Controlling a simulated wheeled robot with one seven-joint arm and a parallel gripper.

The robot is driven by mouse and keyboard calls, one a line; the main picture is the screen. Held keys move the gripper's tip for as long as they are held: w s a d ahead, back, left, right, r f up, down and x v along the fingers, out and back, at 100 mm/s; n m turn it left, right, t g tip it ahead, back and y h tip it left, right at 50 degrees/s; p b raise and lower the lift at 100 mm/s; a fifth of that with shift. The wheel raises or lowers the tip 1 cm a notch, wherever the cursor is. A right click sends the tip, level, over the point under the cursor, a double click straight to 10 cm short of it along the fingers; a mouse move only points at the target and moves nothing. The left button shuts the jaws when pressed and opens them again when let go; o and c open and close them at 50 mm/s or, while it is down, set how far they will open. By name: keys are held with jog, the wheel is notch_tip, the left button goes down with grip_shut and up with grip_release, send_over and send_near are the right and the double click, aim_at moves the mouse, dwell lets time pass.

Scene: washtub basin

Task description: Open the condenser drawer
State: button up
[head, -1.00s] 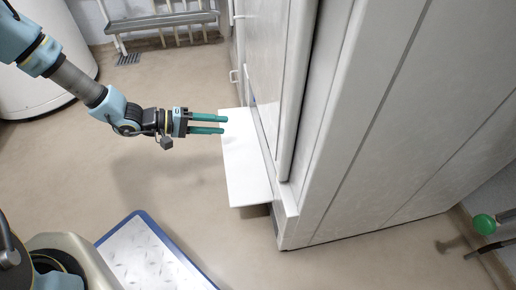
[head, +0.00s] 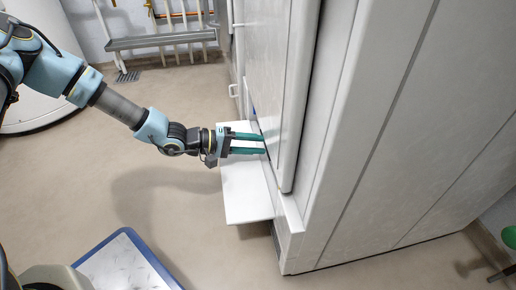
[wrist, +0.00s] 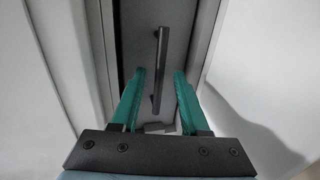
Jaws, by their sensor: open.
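The tall light-grey cabinet (head: 350,130) stands at the right in the head view, with a white flap (head: 247,195) folded out low on its front. My gripper (head: 264,145) is over the flap, its green fingertips at the cabinet's low opening. In the wrist view, a dark bar handle (wrist: 158,50) sits on a grey panel (wrist: 137,30) inside a recess. My open fingers (wrist: 160,76) lie either side of the handle's line, with nothing held. Whether they touch it, I cannot tell. The head view hides the handle and panel.
A white rounded appliance (head: 50,90) stands at the back left, and a grey rack (head: 160,40) is by the back wall. A blue-edged board (head: 125,260) lies at the lower left. A green knob (head: 509,237) shows at the right edge. The floor left of the flap is clear.

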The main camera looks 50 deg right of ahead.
jog(key=shift+s+d, duration=0.1)
grip_shut()
dwell(0.3)
dwell(1.1)
